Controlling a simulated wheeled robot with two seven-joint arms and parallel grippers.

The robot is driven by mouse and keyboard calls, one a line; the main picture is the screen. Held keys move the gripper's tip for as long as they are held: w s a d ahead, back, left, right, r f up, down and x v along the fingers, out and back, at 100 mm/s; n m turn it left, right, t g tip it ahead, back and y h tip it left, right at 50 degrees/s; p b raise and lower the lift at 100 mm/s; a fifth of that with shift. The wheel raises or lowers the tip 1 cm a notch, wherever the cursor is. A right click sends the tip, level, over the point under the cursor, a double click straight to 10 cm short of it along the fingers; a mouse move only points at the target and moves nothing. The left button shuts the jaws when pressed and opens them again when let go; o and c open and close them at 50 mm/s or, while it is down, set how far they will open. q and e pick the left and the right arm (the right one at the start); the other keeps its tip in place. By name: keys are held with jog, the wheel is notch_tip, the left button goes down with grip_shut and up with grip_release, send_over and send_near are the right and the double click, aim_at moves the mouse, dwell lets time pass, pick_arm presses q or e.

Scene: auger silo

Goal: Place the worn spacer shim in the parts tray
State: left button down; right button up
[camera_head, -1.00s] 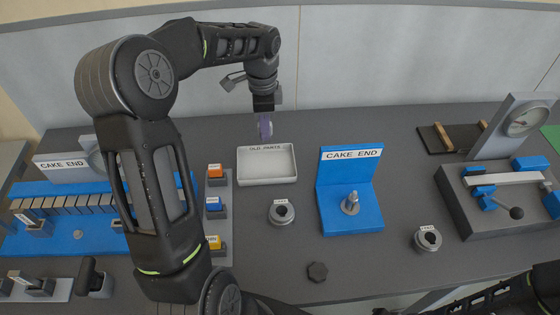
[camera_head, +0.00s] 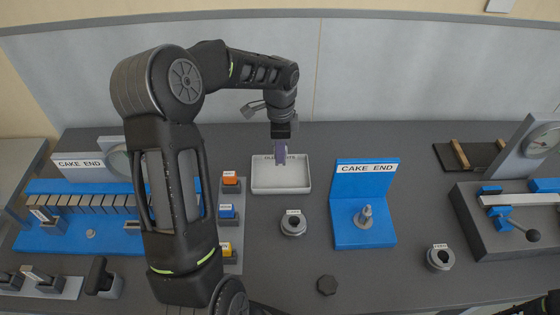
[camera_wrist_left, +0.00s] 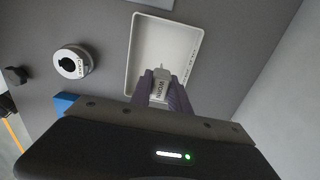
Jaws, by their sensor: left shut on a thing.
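My left gripper (camera_head: 280,161) points down above the tray's back part. In the wrist view my left gripper (camera_wrist_left: 162,80) is shut on the worn spacer shim (camera_wrist_left: 159,90), a small light piece marked WORN between the purple fingers. The shim's lower end is over the tray. The fingers hide much of the shim, and the exact gap to the tray cannot be told.
A collar-like ring (camera_head: 293,223) stands in front of the tray. A blue CAKE END stand (camera_head: 364,232) with a metal post is to its right. Colored switches (camera_head: 229,212) stand to its left. A second ring (camera_head: 440,257) and a dark knob (camera_head: 327,285) lie farther forward.

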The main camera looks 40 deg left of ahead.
pick_arm(q)
notch_tip(320, 180, down, 5)
jog(key=shift+r+b, duration=0.1)
jog(key=shift+b, duration=1.1)
jog(key=shift+r, duration=0.1)
jog(key=c, duration=1.7)
grip_release()
jog(key=shift+f, duration=0.25)
jog(key=o, duration=0.5)
jog(key=shift+c, duration=0.2)
jog(key=shift+r, duration=0.1)
